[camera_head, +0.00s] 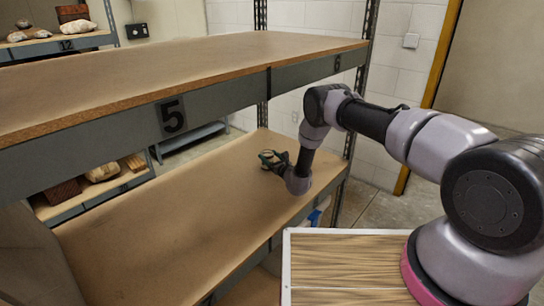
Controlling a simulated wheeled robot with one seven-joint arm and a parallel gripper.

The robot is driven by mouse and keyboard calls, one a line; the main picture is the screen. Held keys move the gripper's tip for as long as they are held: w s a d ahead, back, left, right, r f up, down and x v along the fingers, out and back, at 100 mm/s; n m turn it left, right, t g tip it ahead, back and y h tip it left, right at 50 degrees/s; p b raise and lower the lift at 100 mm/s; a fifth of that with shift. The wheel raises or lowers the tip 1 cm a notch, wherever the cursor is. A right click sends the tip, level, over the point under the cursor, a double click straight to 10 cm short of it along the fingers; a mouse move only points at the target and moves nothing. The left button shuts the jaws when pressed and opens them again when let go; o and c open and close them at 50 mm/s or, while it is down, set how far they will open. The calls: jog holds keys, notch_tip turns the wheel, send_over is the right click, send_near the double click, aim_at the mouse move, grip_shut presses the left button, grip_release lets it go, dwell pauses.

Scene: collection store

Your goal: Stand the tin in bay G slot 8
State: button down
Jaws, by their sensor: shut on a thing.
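My gripper (274,160) is over the lower shelf board (180,210), toward its far right part, beneath the upper board. It is shut on a small dark thing, which I take to be the tin; it is too small and too merged with the fingers to make out its shape. I cannot tell whether the tin touches the board. A number plate (207,299) on the lower beam is cut off by the bottom edge and hard to read. No bay letter is readable.
The upper shelf (190,70), with a plate "5" (172,115), hangs above my gripper. A steel upright (359,110) stands right of it. The lower board around my gripper is bare. A wood-grain surface with a white edge (286,270) lies in front. Other racks hold pale lumps and boxes.

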jog(key=shift+c, duration=1.3)
grip_release()
jog(key=shift+f, duration=0.15)
jog(key=shift+o, duration=1.3)
jog(key=v, duration=1.2)
